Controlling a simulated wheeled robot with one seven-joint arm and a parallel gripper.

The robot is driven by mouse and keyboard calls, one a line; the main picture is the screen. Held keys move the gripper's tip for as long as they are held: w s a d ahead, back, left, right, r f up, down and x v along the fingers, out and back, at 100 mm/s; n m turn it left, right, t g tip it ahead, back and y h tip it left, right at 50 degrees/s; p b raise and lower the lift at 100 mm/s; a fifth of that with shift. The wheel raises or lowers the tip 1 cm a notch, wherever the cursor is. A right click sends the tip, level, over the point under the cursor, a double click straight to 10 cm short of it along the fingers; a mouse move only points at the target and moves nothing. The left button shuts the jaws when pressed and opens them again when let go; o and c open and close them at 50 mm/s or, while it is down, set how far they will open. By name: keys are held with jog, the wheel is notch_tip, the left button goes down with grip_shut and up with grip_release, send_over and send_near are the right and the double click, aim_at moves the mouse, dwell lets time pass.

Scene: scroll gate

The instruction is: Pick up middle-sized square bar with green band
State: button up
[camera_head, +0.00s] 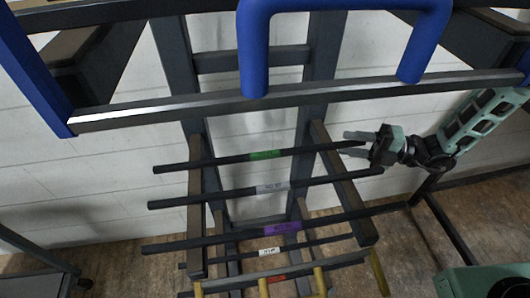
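The dark square bar with the green band (264,154) lies across the rack's two arms, the uppermost of several bars in the picture. Its band is near the middle. My gripper (355,144) is at the bar's right end, coming in from the right. Its two fingers are apart, one showing above the bar's end and one below it. I cannot tell whether the bar's end is between the fingers in depth, or whether they touch it.
Below it lie bars with a grey band (271,187), a purple band (282,227), a white band (269,250) and a red band (277,278). The rack's right arm (342,185) is close to my gripper. A blue tubular frame (340,5) stands above.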

grip_shut()
dwell(1.4)
